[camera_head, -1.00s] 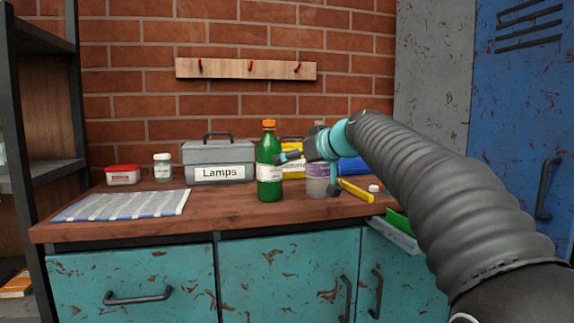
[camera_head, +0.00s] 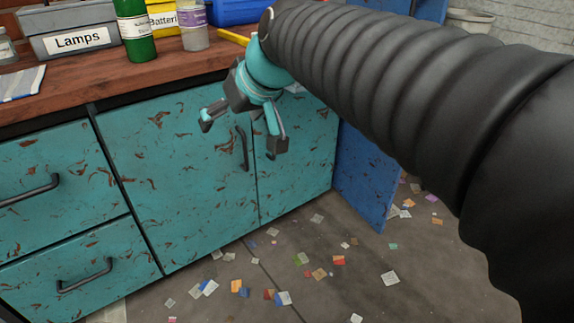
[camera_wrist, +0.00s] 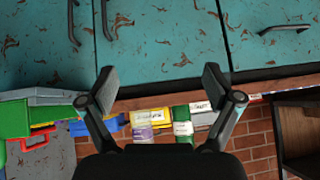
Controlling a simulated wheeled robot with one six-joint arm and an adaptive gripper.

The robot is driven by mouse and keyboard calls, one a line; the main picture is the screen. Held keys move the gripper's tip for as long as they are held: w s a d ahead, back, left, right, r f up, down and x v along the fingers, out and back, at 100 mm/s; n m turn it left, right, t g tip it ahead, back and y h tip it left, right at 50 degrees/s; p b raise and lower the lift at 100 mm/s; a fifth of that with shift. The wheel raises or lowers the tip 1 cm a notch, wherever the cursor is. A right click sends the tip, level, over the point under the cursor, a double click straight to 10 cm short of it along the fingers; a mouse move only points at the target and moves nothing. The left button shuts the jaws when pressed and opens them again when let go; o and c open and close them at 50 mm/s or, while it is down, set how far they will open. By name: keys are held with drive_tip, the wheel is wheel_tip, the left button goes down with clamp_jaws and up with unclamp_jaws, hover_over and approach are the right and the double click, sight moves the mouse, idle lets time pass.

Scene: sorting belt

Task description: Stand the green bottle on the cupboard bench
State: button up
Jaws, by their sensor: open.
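The green bottle (camera_head: 136,30) stands upright on the wooden top of the cupboard bench (camera_head: 75,88); its upper part is cut off by the head view's edge. It also shows upside down in the wrist view (camera_wrist: 183,128), beyond the fingers. My gripper (camera_head: 241,134) is open and empty, with its fingers (camera_wrist: 161,88) wide apart. It hangs in front of the teal cupboard doors, below the bench top and to the right of the bottle, clear of it.
A grey Lamps box (camera_head: 75,35) is left of the bottle. A yellow Batteries box (camera_head: 165,20) and a purple-labelled jar (camera_head: 192,30) stand right of it. A blue locker door (camera_head: 365,175) stands open. Paper scraps litter the floor (camera_head: 330,285).

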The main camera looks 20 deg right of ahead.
drive_tip(key=s+d+f+m+g+h, duration=0.1)
drive_tip(key=s+d+f, duration=0.2)
drive_tip(key=s+f, duration=0.5)
drive_tip(key=s+d+f+m+g+h, duration=0.1)
drive_tip(key=s+d+f+m+h, duration=0.1)
drive_tip(key=s+f, duration=0.6)
drive_tip(key=shift+s+d+f, duration=0.2)
drive_tip(key=shift+s+d, duration=0.5)
drive_tip(key=shift+d, duration=0.15)
